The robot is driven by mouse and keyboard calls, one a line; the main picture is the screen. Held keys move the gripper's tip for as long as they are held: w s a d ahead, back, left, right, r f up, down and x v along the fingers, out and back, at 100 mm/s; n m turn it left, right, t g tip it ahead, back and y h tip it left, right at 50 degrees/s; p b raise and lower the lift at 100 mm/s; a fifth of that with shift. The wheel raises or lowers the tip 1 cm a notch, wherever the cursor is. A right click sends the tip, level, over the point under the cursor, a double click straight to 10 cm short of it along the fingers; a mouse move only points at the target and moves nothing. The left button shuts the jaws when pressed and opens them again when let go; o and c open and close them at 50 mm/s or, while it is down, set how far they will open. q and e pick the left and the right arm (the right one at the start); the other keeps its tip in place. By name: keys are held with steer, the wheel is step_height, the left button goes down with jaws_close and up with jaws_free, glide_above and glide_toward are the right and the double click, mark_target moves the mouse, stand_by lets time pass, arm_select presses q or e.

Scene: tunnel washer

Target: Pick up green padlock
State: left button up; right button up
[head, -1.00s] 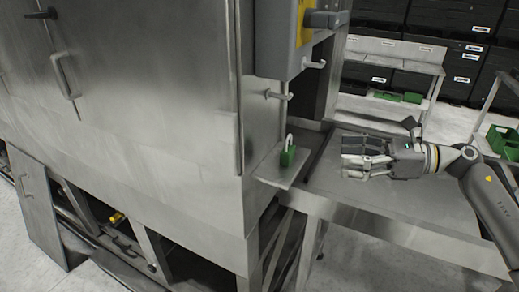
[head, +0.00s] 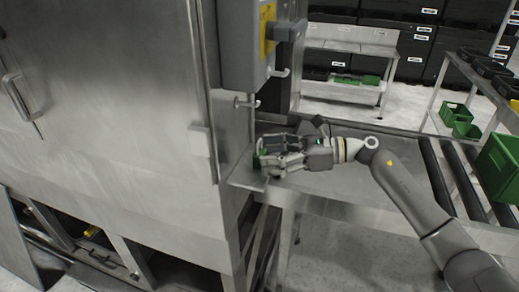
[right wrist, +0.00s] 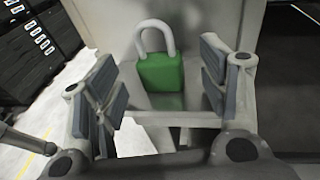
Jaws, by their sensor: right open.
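The green padlock (right wrist: 161,73) has a pale shackle and stands upright on a small metal ledge (head: 247,178) beside the washer's wall. In the right wrist view it sits between and just beyond the fingers. In the head view my right gripper (head: 268,161) is at the ledge and covers most of the padlock, with only a bit of green (head: 257,160) showing. The right gripper's fingers (right wrist: 165,88) are spread apart to either side of the padlock and do not visibly grip it. My left gripper is in neither view.
The washer's large steel wall (head: 110,110) rises to the left of the ledge. A grey switch box (head: 240,40) and metal hooks (head: 247,104) are above it. A steel table (head: 340,185) lies under my right arm. Green crates (head: 500,165) stand on the right.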

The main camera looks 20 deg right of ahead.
steer(key=shift+x, duration=0.95)
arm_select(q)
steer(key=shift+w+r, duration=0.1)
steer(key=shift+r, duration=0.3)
arm_select(e)
steer(key=c, duration=1.2)
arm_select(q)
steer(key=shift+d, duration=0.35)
arm_select(e)
steer(key=shift+o, duration=0.2)
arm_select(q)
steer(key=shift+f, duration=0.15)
arm_select(e)
steer(key=shift+r, duration=0.15)
